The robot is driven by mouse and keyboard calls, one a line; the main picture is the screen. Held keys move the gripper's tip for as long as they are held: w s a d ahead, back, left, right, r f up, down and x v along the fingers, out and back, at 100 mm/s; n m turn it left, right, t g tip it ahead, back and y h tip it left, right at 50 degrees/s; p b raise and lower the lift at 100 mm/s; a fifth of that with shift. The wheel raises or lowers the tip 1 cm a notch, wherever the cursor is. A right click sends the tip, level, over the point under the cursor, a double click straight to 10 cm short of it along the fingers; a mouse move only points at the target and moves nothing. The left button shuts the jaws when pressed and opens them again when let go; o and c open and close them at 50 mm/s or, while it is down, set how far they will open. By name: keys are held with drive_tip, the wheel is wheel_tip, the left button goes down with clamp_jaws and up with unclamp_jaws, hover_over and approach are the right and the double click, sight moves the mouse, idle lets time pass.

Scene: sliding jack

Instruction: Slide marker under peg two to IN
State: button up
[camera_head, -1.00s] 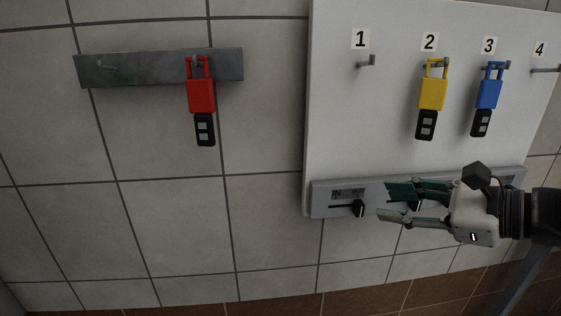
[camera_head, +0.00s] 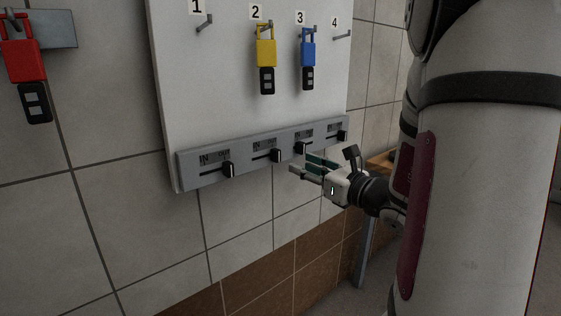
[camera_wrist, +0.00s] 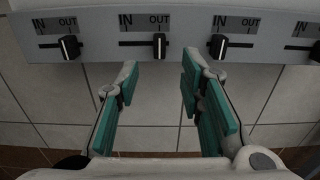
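The marker under peg two (camera_head: 276,155) is a black slider at the right, OUT end of its slot. It also shows in the wrist view (camera_wrist: 160,46), upright and pale-edged, straight ahead between the fingertips' lines. My gripper (camera_head: 300,163) is open and empty, just below the grey slider strip (camera_head: 192,178). In the wrist view its green-padded fingers (camera_wrist: 160,64) are spread either side of the marker's line, with the tips short of the marker and not touching it. Peg two (camera_head: 268,24) holds a yellow padlock (camera_head: 266,54).
The marker under peg one (camera_wrist: 69,47) is toward OUT. The marker under peg three (camera_wrist: 218,46) is at IN, near the right fingertip. The marker under peg four (camera_head: 342,136) is toward OUT. A blue padlock (camera_head: 308,48) hangs on peg three. Tiled wall lies below the strip.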

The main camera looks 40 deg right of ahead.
sight(279, 155)
drive_tip(key=w+b, duration=0.1)
drive_tip(key=w, duration=0.8)
drive_tip(key=shift+a, duration=0.15)
drive_tip(key=shift+c, duration=0.2)
clamp_jaws()
